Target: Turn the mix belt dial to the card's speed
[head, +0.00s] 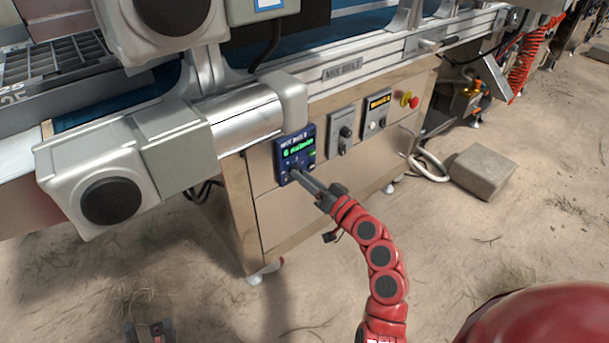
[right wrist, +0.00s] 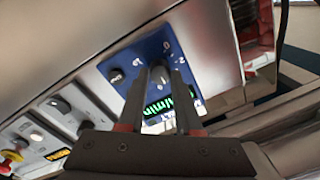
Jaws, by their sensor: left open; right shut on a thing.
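The blue mix belt panel (head: 297,150) with a lit green display is on the front of the conveyor cabinet. Its text is small; it seems to begin with a 6. My right gripper (head: 297,175) reaches its lower part. In the right wrist view, my right gripper (right wrist: 160,82) is shut on the dark dial (right wrist: 159,75), one finger on each side. Printed marks stand around the dial on the blue panel (right wrist: 185,57). My left gripper (head: 149,331) is open and empty, low over the floor at the bottom edge. I cannot make out a speed card.
Two grey control boxes (head: 341,131) (head: 376,113) and a red stop button (head: 413,103) are further right on the cabinet. A motor housing (head: 82,187) juts out at left. A stone block (head: 483,171) lies on the sandy floor.

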